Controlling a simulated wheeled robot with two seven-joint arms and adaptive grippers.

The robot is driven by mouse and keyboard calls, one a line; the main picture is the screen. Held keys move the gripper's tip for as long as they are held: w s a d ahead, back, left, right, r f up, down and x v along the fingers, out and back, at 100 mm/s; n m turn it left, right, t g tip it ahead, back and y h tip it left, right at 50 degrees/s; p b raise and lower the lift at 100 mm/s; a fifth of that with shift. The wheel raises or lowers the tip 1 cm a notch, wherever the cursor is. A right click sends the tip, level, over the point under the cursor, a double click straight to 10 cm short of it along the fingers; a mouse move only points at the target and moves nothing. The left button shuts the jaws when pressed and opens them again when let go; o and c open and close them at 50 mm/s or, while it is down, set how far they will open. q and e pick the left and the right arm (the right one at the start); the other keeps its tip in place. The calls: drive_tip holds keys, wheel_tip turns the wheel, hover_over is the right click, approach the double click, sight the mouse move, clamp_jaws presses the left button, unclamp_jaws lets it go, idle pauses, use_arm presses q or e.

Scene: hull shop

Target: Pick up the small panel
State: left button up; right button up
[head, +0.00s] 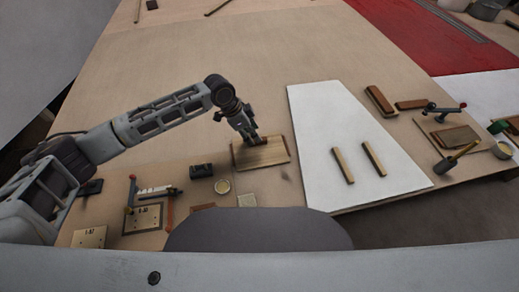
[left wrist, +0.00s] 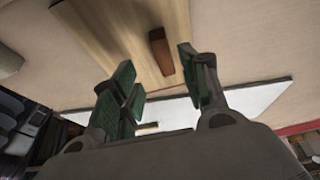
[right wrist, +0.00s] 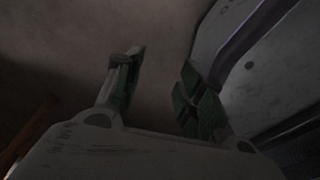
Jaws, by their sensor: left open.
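The small panel (head: 270,156) is a light wooden board lying on the big tan table, left of the white sheet. It also shows in the left wrist view (left wrist: 110,35), with a darker brown grip block (left wrist: 161,50) on its face. My left gripper (head: 252,138) is over the panel's upper part. In the left wrist view its green-padded fingers (left wrist: 158,65) are apart, with the block just ahead between their tips. I cannot tell whether they touch it. My right gripper (right wrist: 160,75) is open and empty in the right wrist view; the head view does not show it.
A white sheet (head: 345,120) with two wooden bars lies right of the panel. A mallet (head: 455,158) and wood blocks lie at the right.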

sight(260, 148)
use_arm(q)
drive_tip(key=shift+d+f, duration=0.1)
drive_tip(key=shift+f, duration=0.15)
drive_tip(key=shift+w+d+f, duration=0.15)
drive_tip(key=shift+f, duration=0.15)
drive_tip(key=x, duration=0.2)
drive_tip(key=shift+w+d+f, duration=0.1)
drive_tip(key=shift+w+f, duration=0.15)
drive_tip(key=shift+f, duration=0.1)
drive_tip(key=shift+d+f, duration=0.2)
drive_tip(key=shift+f, duration=0.35)
use_arm(e)
drive_tip(key=shift+d, duration=0.5)
drive_tip(key=shift+a, duration=0.15)
